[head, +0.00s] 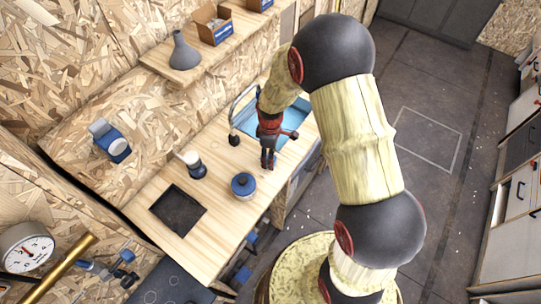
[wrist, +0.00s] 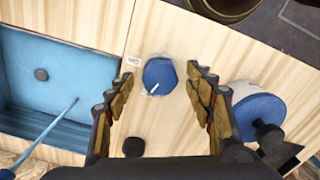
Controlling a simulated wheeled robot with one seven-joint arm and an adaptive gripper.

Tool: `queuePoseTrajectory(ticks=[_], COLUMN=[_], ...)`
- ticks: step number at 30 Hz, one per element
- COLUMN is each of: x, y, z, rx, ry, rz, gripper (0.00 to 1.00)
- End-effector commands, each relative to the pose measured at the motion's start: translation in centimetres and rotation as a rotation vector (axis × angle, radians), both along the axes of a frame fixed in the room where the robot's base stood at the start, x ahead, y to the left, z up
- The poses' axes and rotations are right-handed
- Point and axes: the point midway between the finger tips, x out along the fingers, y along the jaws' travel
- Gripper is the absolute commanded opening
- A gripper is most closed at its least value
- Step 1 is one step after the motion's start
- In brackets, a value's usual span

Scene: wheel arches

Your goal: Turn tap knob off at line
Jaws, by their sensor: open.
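The blue tap knob (wrist: 160,76) sits on the wooden counter in the wrist view, with a short white pointer mark near its lower edge. A small white label (wrist: 134,62) with dark marks lies on the counter at its upper left; the pointer is not aimed at it. My gripper (wrist: 160,73) is open, its fingers on either side of the knob in the picture with gaps visible. I cannot tell how far above it the fingertips are. In the head view my gripper (head: 268,160) points down over the counter and the knob is not distinguishable.
A blue sink (head: 291,122) lies beside my gripper, with a metal tap (head: 236,108) behind. A blue-lidded pot (head: 243,184) stands close by, and also shows in the wrist view (wrist: 258,108). A dark-topped jar (head: 194,166) and a black recessed panel (head: 178,209) are further left.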

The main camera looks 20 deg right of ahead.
Motion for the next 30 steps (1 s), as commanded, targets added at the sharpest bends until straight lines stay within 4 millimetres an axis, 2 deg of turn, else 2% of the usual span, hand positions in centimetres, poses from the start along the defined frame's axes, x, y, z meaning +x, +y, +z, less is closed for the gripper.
queuePoseTrajectory(ticks=[5,12,18,23,30], x=[0.2,0.2,0.1,0.1,0.1], y=[0.0,0.0,0.0,0.0,0.0], z=[2.7,7.6,10.5,11.5,11.6], rx=[0.000,0.000,0.000,0.000,-0.001], ry=[-0.006,-0.005,-0.004,-0.002,-0.001], rz=[0.000,0.000,0.000,0.000,0.000], gripper=[0.54,0.54,0.54,0.54,0.54])
